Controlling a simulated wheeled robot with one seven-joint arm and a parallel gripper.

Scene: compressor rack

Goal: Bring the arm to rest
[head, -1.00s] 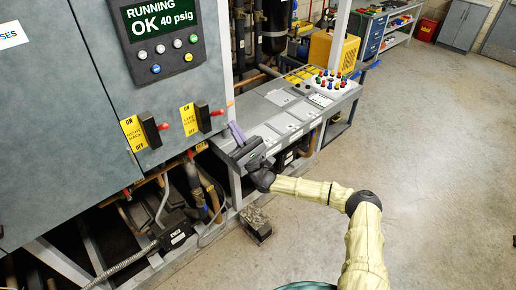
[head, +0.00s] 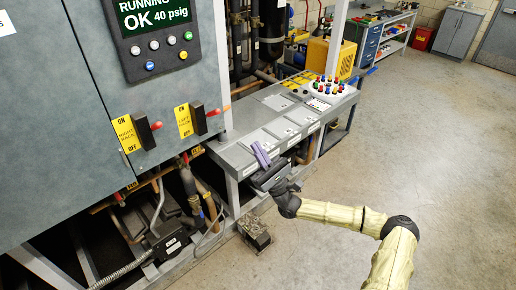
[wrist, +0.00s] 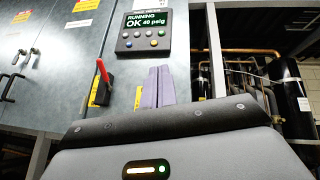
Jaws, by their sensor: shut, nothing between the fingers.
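My gripper (head: 261,155) has purple fingers that are shut with nothing between them. In the head view it is over the front edge of the grey bench (head: 232,152), to the right of the rack's switches. The arm comes from the lower right, bent at the elbow. In the wrist view the two fingers (wrist: 158,86) lie side by side and point up toward the grey cabinet. The display panel (head: 153,28) reads "RUNNING OK 40 psig" and also shows in the wrist view (wrist: 147,29).
Two red-tipped switches, the right rack switch (head: 146,132) and the left rack switch (head: 198,119), stick out from the cabinet front (head: 65,130). A board of coloured knobs (head: 328,90) sits on the bench. A small block (head: 255,235) lies on the floor. The floor at right is clear.

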